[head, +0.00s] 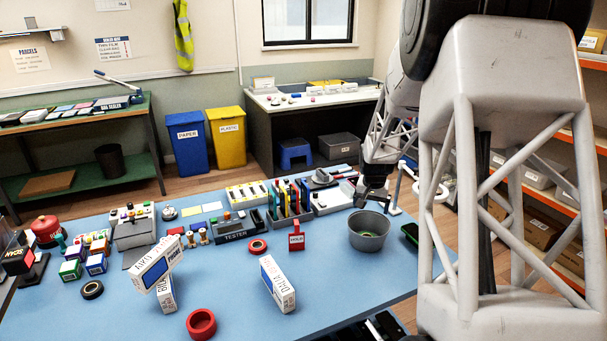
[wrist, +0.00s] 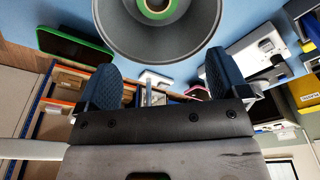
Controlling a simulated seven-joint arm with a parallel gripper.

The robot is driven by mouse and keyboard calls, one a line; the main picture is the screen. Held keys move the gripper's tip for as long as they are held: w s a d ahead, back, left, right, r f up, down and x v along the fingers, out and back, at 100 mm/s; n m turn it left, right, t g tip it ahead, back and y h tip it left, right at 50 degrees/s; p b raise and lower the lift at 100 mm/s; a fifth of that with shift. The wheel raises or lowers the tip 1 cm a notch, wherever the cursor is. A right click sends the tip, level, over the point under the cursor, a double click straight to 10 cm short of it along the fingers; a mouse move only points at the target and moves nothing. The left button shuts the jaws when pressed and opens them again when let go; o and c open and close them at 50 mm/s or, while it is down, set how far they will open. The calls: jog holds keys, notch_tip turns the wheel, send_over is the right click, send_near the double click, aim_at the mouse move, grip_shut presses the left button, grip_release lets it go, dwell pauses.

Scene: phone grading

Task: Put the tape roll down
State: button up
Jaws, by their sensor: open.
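A tape roll with a green inner ring (wrist: 158,6) lies inside the grey round tub (wrist: 130,38); the top edge of the wrist view cuts it off. In the head view the tub (head: 384,243) stands at the right of the blue table, with a little green (head: 368,233) showing inside. My gripper (head: 373,204) is above the tub's far side in the head view. In the wrist view my gripper (wrist: 161,82) has its fingers wide apart with nothing between them. Other rolls lie on the table: a red one (head: 190,326), a black one (head: 86,294) and a small red-and-dark one (head: 257,246).
A dark device with a green edge (head: 410,233) lies right of the tub. A red HOLD stand (head: 297,242) and a rack of coloured upright items (head: 288,205) stand to its left. White cartons (head: 279,284) stand nearer the front. The table between carton and tub is clear.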

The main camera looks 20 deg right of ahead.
jog(key=shift+a, duration=0.1)
jog(key=s+a+r+n, duration=0.2)
jog(key=s+a+r, duration=0.45)
jog(key=a, duration=0.45)
jog(key=s+a+r+n, duration=0.2)
jog(key=s+a+r, duration=0.5)
jog(key=a, duration=0.4)
jog(key=s+a+r+n, duration=0.2)
jog(key=s+a, duration=0.5)
jog(key=s, duration=0.4)
jog(key=s+a+r+n+t+y, duration=0.1)
jog(key=s+a+r+n, duration=0.1)
jog(key=s+a, duration=0.6)
jog(key=s, duration=0.3)
jog(key=shift+a+n, duration=0.15)
jog(key=shift+n, duration=0.25)
